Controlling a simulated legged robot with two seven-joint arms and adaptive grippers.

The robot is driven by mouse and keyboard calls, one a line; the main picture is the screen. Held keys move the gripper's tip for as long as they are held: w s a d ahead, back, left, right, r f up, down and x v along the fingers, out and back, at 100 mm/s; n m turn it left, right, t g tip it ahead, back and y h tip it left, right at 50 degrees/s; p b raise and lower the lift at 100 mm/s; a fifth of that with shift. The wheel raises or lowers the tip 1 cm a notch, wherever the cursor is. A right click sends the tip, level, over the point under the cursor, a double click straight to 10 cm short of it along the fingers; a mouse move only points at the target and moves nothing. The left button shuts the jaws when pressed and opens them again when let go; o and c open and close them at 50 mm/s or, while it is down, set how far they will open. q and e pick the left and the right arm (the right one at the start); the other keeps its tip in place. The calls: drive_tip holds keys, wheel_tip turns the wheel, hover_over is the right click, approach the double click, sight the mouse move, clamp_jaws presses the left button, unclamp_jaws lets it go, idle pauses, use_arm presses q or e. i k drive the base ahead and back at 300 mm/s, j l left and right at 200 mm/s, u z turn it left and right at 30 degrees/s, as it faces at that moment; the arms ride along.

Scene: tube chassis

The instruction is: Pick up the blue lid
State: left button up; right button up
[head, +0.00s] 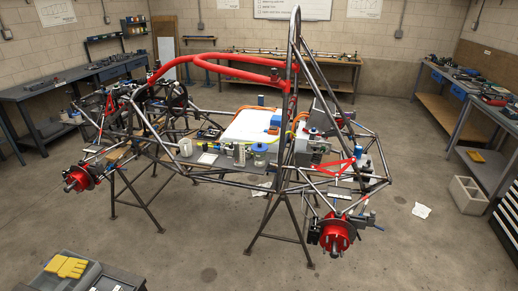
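A small blue lid (260,147) shows near the middle of the tube chassis (222,173), on top of what looks like a clear jar (260,159). The jar stands on a flat panel within the chassis, near its front side. It is small in this view, so I cannot tell how the lid sits on it. Neither of my grippers is in view.
The chassis rests on dark stands (277,238) with open concrete floor around it. Red upper tubes (230,68) rise behind the lid, and an upright hoop (292,90) stands to its right. A cart with yellow gloves (66,266) is at front left. Workbenches (480,150) line the walls.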

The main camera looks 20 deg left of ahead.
sight(258, 147)
drive_tip(key=i+l, duration=0.15)
drive_tip(key=i, duration=0.3)
drive_tip(key=i+l, duration=0.2)
drive_tip(key=i, duration=0.25)
drive_tip(key=i+l+u, duration=0.1)
drive_tip(key=i, duration=0.3)
